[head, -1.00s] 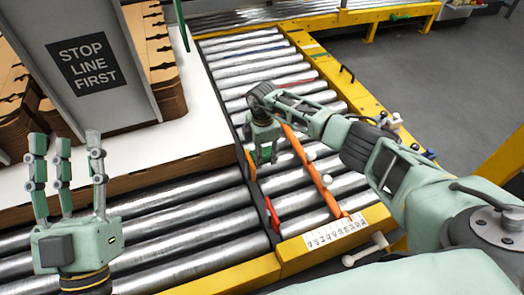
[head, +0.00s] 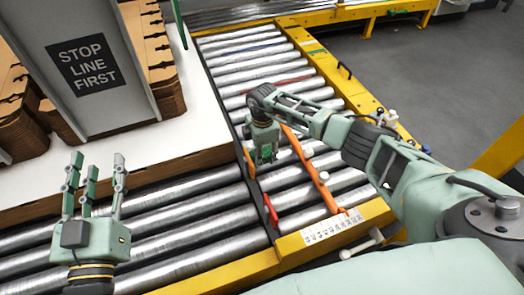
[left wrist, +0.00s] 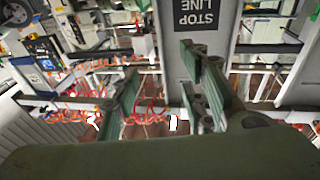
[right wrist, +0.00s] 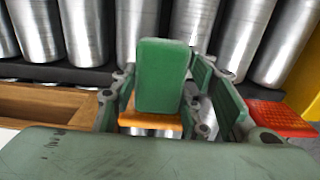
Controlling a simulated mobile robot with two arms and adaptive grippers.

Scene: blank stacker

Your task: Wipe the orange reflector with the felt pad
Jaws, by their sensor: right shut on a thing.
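My right gripper (head: 264,146) is shut on the green felt pad (right wrist: 162,75), which stands between its fingers in the right wrist view. The orange reflector (right wrist: 152,121) shows just past the pad's lower edge there, partly hidden by it. In the head view the reflector (head: 249,164) is on the dark rail, just left of the right gripper. Whether the pad touches it, I cannot tell. My left gripper (head: 94,180) is open and empty at the left, fingers spread and pointing up; its fingers also show in the left wrist view (left wrist: 165,95).
A red reflector (head: 270,210) sits farther along the dark rail; it also shows in the right wrist view (right wrist: 282,118). A long orange bar (head: 312,170) crosses the rollers. A "STOP LINE FIRST" sign (head: 88,65) and cardboard stacks (head: 150,50) stand at the left.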

